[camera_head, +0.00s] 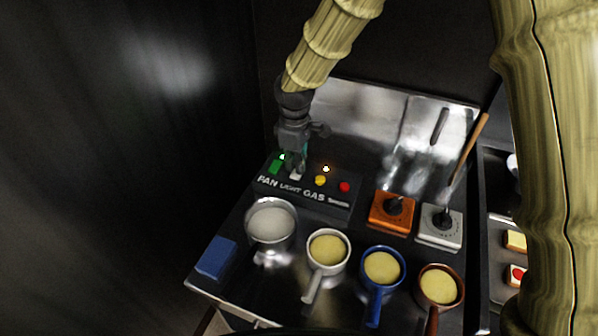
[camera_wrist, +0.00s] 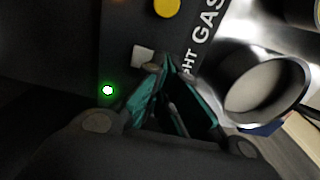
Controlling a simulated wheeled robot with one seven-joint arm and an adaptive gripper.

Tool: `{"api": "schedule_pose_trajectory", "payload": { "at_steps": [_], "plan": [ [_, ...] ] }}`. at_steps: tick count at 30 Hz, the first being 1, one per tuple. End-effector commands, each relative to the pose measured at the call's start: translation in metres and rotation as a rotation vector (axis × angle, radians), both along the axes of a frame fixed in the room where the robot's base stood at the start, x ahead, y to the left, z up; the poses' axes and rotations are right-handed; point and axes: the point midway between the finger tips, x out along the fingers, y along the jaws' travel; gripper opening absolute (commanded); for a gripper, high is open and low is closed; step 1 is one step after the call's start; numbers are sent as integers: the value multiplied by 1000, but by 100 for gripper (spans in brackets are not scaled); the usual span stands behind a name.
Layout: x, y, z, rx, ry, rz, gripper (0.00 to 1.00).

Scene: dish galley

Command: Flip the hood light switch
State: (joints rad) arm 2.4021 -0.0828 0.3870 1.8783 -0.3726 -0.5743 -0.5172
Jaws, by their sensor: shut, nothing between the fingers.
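The control panel (camera_head: 325,202) is a dark box at the back left of the counter, labelled FAN, LIGHT and GAS. The white switch (camera_head: 296,175) above the LIGHT label is partly hidden behind my gripper (camera_head: 297,168). In the wrist view the white switch (camera_wrist: 143,56) lies right by the fingertips of my gripper (camera_wrist: 163,68). The teal-lined fingers are shut with nothing between them. The tips look close to or touching the switch; I cannot tell which. A green switch (camera_head: 276,165) sits to the left, and yellow (camera_head: 320,181) and red (camera_head: 344,187) buttons sit to the right.
A metal pot (camera_head: 270,222) stands just in front of the panel. White (camera_head: 328,250), blue (camera_head: 382,268) and brown (camera_head: 439,287) pans stand further right. Orange (camera_head: 391,213) and white (camera_head: 440,227) square blocks are behind them. A blue block (camera_head: 216,258) lies at the left edge.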

Motion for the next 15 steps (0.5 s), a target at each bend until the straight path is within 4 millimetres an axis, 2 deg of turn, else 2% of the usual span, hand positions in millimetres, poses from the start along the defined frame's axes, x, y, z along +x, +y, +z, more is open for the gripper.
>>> {"api": "schedule_pose_trajectory", "payload": {
  "at_steps": [15],
  "plan": [
    [0,0,-5,0,0,0,0]
  ]
}}
